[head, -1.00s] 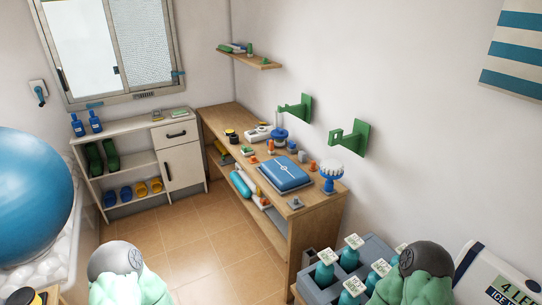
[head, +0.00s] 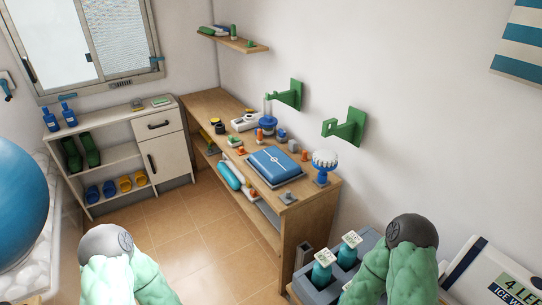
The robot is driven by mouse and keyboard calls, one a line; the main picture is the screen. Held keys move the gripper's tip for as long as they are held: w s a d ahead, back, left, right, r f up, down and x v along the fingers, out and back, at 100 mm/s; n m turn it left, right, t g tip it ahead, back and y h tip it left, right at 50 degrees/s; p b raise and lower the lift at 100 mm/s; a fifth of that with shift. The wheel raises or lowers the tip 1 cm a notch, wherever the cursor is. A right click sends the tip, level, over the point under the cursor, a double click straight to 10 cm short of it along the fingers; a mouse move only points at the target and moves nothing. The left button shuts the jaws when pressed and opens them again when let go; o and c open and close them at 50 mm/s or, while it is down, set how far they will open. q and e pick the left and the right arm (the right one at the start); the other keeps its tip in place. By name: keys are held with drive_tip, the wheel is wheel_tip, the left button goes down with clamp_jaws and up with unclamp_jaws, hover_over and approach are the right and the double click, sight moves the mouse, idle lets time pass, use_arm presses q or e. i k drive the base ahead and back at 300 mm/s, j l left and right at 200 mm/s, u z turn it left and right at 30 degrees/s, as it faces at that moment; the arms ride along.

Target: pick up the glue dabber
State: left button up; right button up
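I cannot single out the glue dabber with certainty; the items on the wooden workbench (head: 322,200) are small. A blue round-based piece with a white bristly top (head: 324,160) stands upright at its near right end. Small orange (head: 260,135) and grey (head: 292,146) pieces stand behind a blue case (head: 275,165). Teal bottles with white labels (head: 322,268) stand in a grey divided crate at the lower right. My two green-sleeved arms with grey joint caps rise at the bottom; neither gripper's fingers show.
A white shelf unit (head: 120,125) holds blue bottles, boots and slippers. Green wall brackets (head: 350,128) jut above the bench. A blue ball (head: 20,205) lies at the left. A white box (head: 490,280) stands at the lower right. The tiled floor (head: 195,235) before the bench is clear.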

sight(260, 141)
drive_tip(key=i+j+u, duration=0.4)
drive_tip(key=i, duration=0.25)
drive_tip(key=i+u, duration=0.4)
drive_tip(key=i, duration=0.3)
